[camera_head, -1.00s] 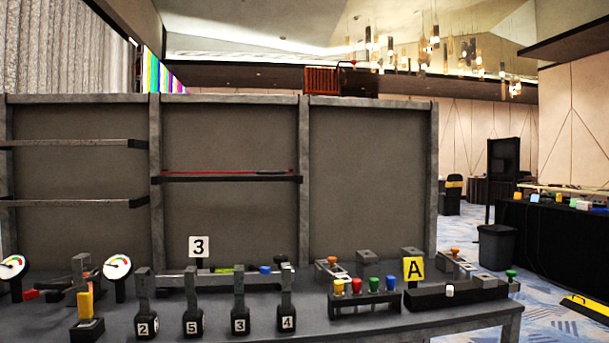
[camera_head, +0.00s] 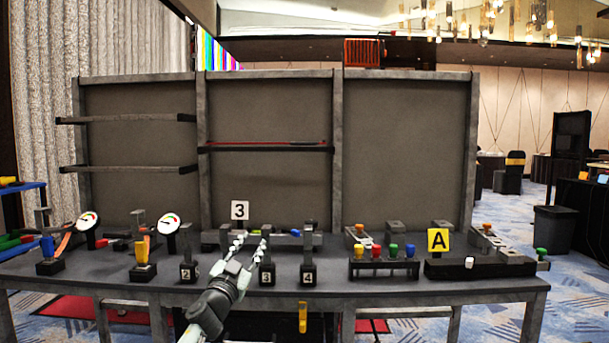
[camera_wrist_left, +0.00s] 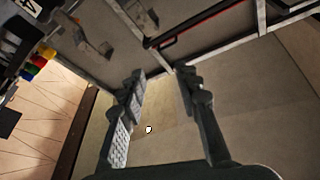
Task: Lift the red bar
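A thin red bar (camera_head: 265,143) lies along the dark shelf (camera_head: 250,149) on the middle panel of the grey rack. In the left wrist view, a red strip (camera_wrist_left: 195,27) runs along a dark rail near the top. My left gripper (camera_head: 250,243) is in front of the bench, below the red bar and apart from it. Its fingers are spread and nothing is between them. In the left wrist view, the open fingers (camera_wrist_left: 161,76) point toward the rack. My right gripper is not in view.
The bench (camera_head: 400,290) carries numbered levers, two dials (camera_head: 168,223), several coloured buttons (camera_head: 394,250) and yellow sign A (camera_head: 438,240). Sign 3 (camera_head: 240,210) stands below the red bar. Two empty shelves (camera_head: 125,118) are on the left panel. The right panel is bare.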

